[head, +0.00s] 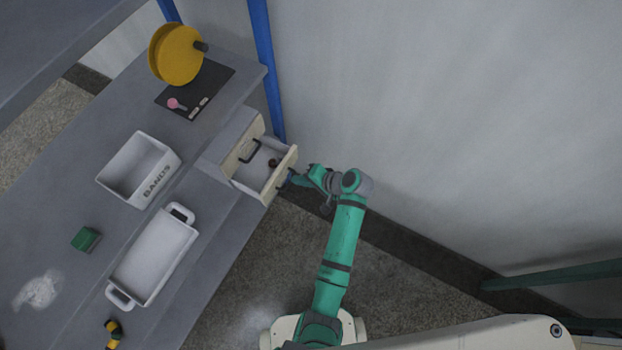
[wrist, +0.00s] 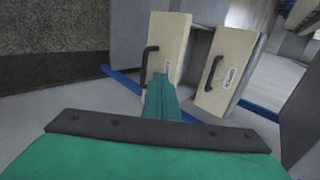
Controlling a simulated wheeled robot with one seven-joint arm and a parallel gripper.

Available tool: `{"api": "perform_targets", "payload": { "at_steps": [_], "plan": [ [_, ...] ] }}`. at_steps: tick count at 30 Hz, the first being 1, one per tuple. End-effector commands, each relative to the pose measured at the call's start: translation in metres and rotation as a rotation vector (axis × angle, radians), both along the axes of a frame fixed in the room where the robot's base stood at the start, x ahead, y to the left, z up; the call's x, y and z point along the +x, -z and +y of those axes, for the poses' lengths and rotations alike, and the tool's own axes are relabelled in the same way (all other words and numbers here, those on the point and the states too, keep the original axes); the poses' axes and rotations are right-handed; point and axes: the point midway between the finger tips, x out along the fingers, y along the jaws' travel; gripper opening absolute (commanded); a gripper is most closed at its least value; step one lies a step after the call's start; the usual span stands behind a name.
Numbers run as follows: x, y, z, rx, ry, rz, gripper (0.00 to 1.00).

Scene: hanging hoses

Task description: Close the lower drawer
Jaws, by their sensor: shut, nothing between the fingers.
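The lower drawer (head: 280,176) is pulled out of the small cabinet (head: 232,130) on the bench, with a small dark round thing (head: 272,162) inside. The upper drawer front (head: 243,141), with its dark handle, sits further back and looks shut. My gripper (head: 296,179) is close to the outer face of the lower drawer's front. In the wrist view, the shut, empty gripper (wrist: 161,82) overlaps the lower part of the left cream drawer front (wrist: 168,45), beside its black handle (wrist: 150,62). Whether it touches is unclear. The other drawer front (wrist: 230,70) stands to the right.
On the bench are a grey bin (head: 128,168) marked BANDS, a white tray (head: 152,257), a green block (head: 86,239) and a yellow disc (head: 174,54). A blue post (head: 265,60) and a pale wall (head: 430,110) stand beyond the cabinet. Floor lies open before the bench.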

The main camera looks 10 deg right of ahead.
Motion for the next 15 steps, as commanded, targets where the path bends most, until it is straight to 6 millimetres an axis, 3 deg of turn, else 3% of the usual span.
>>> {"api": "perform_targets", "payload": {
  "at_steps": [4, 15],
  "plan": [
    [0.011, 0.018, 0.012, 0.0, 0.007, 0.002, 0.0],
    [0.033, 0.016, 0.039, -0.001, 0.011, 0.0, 0.0]
  ]
}}
